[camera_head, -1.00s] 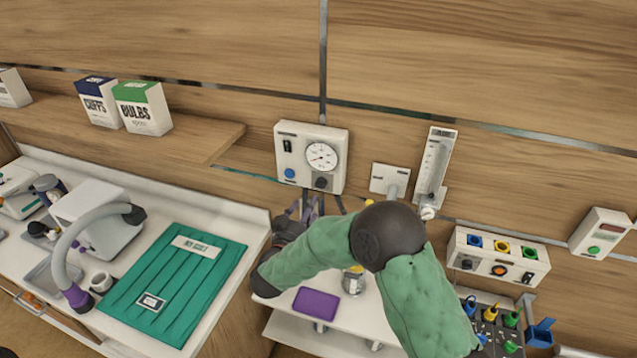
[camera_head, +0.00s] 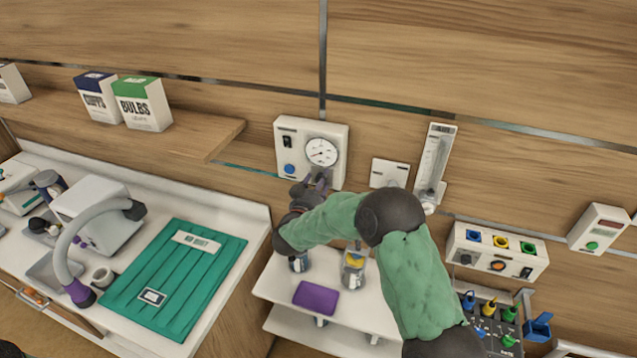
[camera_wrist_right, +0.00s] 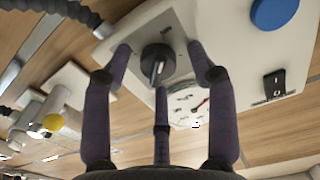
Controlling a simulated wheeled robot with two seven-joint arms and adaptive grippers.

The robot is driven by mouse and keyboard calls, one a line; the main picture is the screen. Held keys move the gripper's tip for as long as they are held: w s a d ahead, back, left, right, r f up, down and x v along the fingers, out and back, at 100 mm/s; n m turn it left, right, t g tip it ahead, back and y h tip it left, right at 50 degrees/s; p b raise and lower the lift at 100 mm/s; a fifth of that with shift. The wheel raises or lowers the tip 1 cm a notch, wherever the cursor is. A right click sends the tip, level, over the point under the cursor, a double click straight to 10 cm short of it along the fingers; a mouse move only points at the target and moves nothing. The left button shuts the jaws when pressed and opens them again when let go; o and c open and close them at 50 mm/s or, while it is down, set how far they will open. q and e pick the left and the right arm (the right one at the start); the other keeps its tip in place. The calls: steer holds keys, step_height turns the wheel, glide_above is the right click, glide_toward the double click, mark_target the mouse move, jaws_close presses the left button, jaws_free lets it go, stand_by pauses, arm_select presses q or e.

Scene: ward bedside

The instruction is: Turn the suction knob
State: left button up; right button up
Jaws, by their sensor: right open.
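The white suction unit (camera_head: 335,135) is mounted on the wood wall, with a round gauge (camera_head: 321,152), a blue button (camera_head: 290,169) and a black rocker switch (camera_head: 287,142). Its black knob (camera_wrist_right: 156,62) shows in the right wrist view with a pale pointer line, below the gauge on the unit. My right gripper (camera_head: 314,183) is at the unit's lower edge and hides the knob in the head view. In the wrist view its purple fingers (camera_wrist_right: 158,66) are open and spread around the knob, with gaps visible.
A white wall outlet (camera_head: 389,173) and a flowmeter (camera_head: 434,160) are right of the unit. A wooden shelf (camera_head: 215,135) holding boxes projects at left.

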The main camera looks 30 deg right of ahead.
steer(key=c, duration=1.1)
steer(key=m+b, duration=0.7)
steer(key=b, duration=0.1)
steer(key=m+b, duration=0.6)
steer(key=b, duration=0.3)
steer(key=shift+s+d+m+b, duration=0.15)
steer(key=shift+m+b, duration=0.15)
steer(key=shift+m, duration=0.1)
steer(key=shift+c, duration=0.2)
steer(key=shift+m+b, duration=1.5)
steer(key=shift+b, duration=0.05)
steer(key=shift+r, duration=0.1)
